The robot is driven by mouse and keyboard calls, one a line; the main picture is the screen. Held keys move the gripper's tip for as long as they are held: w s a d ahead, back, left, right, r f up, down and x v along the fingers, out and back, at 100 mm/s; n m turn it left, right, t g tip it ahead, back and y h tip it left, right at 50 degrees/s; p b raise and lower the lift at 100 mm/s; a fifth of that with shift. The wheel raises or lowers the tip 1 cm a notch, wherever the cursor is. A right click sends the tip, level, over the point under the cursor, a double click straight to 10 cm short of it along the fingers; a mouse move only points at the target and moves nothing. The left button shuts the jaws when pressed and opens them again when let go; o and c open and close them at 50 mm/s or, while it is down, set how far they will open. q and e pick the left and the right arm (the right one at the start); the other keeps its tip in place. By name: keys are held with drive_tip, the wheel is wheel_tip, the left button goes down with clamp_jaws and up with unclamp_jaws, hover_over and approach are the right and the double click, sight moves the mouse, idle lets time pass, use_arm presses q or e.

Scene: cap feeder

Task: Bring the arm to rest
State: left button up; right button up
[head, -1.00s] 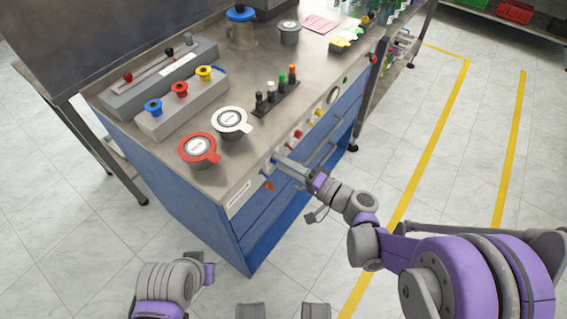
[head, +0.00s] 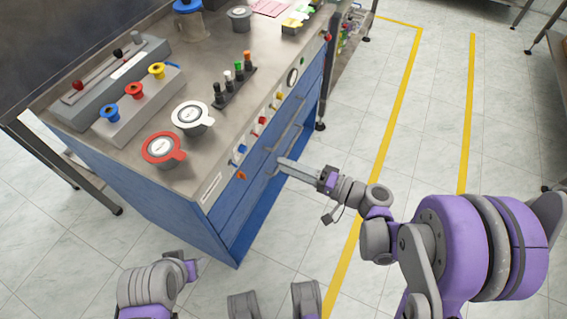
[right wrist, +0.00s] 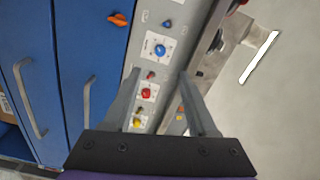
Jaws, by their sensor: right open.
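My right gripper (head: 283,165) is open and empty in front of the blue cabinet (head: 180,196), beside its drawer handles. Its arm reaches in from the right. In the right wrist view the two fingers of the right gripper (right wrist: 160,92) stand apart, with the control panel (right wrist: 151,70) showing between and beyond them. The panel carries a blue knob (right wrist: 160,50), a red knob (right wrist: 147,92) and a yellow knob (right wrist: 137,123).
An orange knob (right wrist: 118,19) sits on the cabinet front. Drawer handles (head: 290,139) stick out. The floor to the right, with yellow lines (head: 400,92), is clear.

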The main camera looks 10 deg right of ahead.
idle(0.4)
drive_tip(key=s+f+n+g+h, duration=0.2)
drive_tip(key=s+f+g+h, duration=0.45)
drive_tip(key=s, duration=0.35)
drive_tip(key=s+d+n+h, duration=0.3)
drive_tip(key=s+d+h, duration=0.5)
drive_tip(key=d, duration=0.1)
use_arm(q)
wheel_tip(320, 180, up, 22)
drive_tip(key=w+t+p, duration=0.1)
drive_tip(key=p, duration=1.8)
drive_tip(key=shift+w+f, duration=0.25)
drive_tip(key=shift+w, duration=0.15)
use_arm(e)
wheel_tip(320, 180, up, 22)
drive_tip(key=w+t, duration=0.1)
drive_tip(key=w, duration=0.1)
drive_tip(key=shift+s+a+r, duration=0.1)
